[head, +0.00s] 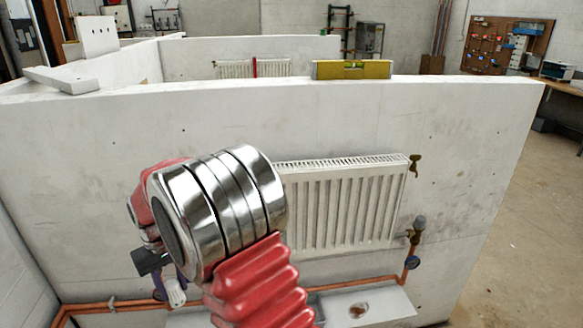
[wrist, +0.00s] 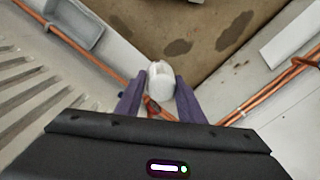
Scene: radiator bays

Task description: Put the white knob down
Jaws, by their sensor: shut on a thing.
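The white knob (wrist: 160,82) is a small rounded white piece in the wrist view. It sits between the two purple fingers of my gripper (wrist: 160,92), which are shut on it. In the head view, my gripper (head: 168,288) is low on the left, below my red and chrome arm, and the white knob (head: 177,293) shows at its tip. My arm hides part of the gripper and the wall behind. I cannot tell how far the knob is above the surface below it.
A white radiator (head: 345,205) hangs on the bay wall, with a valve (head: 416,230) at its right. A copper pipe (head: 370,283) runs below it. A white ledge (head: 385,305) lies beneath. A grey tray (wrist: 75,22) and stained brown floor (wrist: 190,25) show in the wrist view.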

